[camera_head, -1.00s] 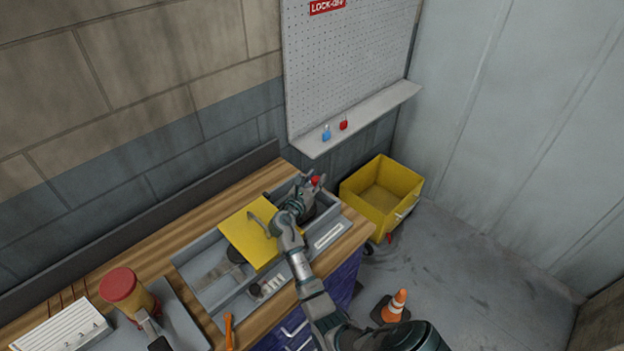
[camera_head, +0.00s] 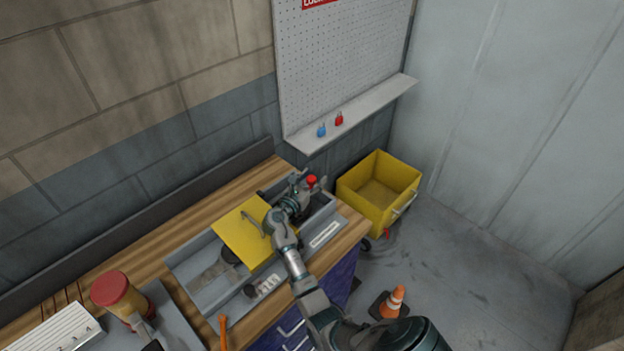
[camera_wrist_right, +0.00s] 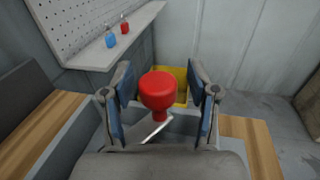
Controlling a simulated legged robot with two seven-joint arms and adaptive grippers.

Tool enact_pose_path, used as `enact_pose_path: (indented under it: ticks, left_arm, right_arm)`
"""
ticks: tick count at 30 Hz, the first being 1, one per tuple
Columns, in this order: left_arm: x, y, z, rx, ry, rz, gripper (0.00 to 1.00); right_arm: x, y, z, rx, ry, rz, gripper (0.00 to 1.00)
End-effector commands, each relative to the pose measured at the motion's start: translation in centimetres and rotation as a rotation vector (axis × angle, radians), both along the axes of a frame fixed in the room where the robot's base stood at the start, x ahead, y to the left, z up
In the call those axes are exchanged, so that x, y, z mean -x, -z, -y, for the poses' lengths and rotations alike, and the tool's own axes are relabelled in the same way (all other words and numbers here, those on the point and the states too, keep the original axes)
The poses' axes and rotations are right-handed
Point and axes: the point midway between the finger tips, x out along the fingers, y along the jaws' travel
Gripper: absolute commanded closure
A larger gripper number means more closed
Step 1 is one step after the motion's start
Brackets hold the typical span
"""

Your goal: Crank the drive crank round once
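The drive crank's red knob (camera_head: 311,180) shows just past my right gripper (camera_head: 303,184), at the right end of the grey tray-like housing on the bench. In the right wrist view the red knob (camera_wrist_right: 158,90) stands on a silver crank arm (camera_wrist_right: 152,131). My right gripper (camera_wrist_right: 160,92) is open, with one finger on each side of the knob and a visible gap at both sides. Most of the crank arm is hidden behind my gripper in the head view. My left gripper is not in view.
A yellow cover (camera_head: 243,234) with a handle sits over the grey housing (camera_head: 190,272), left of my right arm. A yellow bin (camera_head: 378,190) and an orange cone (camera_head: 394,302) stand on the floor at right. A red-lidded jar (camera_head: 112,290) stands at the bench's left.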

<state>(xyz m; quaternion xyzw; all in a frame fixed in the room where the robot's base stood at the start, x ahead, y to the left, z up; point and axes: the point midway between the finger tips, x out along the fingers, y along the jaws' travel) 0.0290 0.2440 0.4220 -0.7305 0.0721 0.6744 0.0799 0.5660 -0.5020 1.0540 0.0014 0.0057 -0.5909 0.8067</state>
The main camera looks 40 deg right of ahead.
Motion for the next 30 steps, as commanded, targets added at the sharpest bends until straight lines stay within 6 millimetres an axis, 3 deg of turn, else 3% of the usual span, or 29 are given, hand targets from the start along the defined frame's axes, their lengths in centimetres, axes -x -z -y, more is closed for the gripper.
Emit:
enact_pose_path:
  ticks: [7,19,30]
  left_arm:
    - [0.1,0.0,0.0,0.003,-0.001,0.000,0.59]
    - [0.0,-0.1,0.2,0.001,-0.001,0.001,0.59]
    - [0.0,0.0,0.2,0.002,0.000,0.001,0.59]
  right_arm:
    - [0.3,-0.3,-1.8,0.003,-0.005,0.002,0.41]
    - [2.9,0.2,-9.1,-0.005,-0.001,-0.001,0.41]
    - [3.5,0.2,-10.9,-0.004,0.001,-0.002,0.41]
